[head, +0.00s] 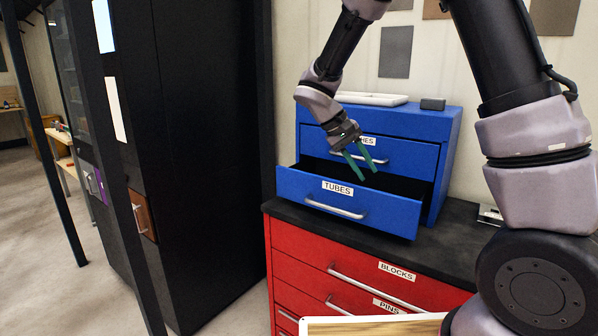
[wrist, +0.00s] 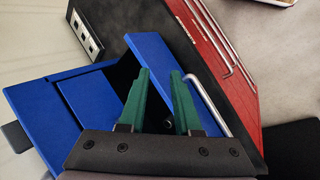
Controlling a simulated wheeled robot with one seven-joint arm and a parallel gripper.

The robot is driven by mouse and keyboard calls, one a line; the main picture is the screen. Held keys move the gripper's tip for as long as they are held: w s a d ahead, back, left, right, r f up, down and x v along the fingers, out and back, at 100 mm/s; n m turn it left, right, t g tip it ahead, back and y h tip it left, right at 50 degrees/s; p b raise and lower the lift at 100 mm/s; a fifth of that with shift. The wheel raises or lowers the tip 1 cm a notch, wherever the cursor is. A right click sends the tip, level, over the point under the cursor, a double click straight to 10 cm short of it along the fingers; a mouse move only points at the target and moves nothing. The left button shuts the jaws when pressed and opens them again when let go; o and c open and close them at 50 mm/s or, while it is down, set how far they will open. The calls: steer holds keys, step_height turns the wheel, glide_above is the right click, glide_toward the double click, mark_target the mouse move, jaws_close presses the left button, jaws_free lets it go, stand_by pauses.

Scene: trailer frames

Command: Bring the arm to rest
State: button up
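My gripper (head: 362,160) has two green fingers, spread apart with nothing between them. In the head view it hangs in front of the upper drawer of the blue cabinet (head: 448,150), above the pulled-out drawer labelled TUBES (head: 310,190). In the wrist view the fingers of my gripper (wrist: 160,85) point over the open drawer near its metal handle (wrist: 208,103). My arm reaches in from the top of the head view and bends down to the cabinet. The inside of the drawer is dark, and I cannot tell what it holds.
The blue cabinet stands on a black top (head: 460,245) over red drawers (head: 300,268) labelled BLOCKS and PINS. A white tray (head: 370,98) and a small grey box (head: 433,104) lie on the blue cabinet. A tall black cabinet (head: 215,150) stands left. Open floor (head: 40,230) lies further left.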

steer(key=s+d+r+m+t+y, duration=0.2)
steer(key=s+d+r+t+y, duration=0.1)
steer(key=s+r, duration=0.5)
steer(key=s+d+r+m+t+y, duration=0.3)
steer(key=s+d+r+t+y, duration=0.1)
steer(key=s+r, duration=0.5)
steer(key=shift+s+d+r+y, duration=0.15)
steer(key=shift+s+d+y, duration=0.4)
steer(key=shift+y, duration=0.35)
steer(key=shift+w, duration=0.1)
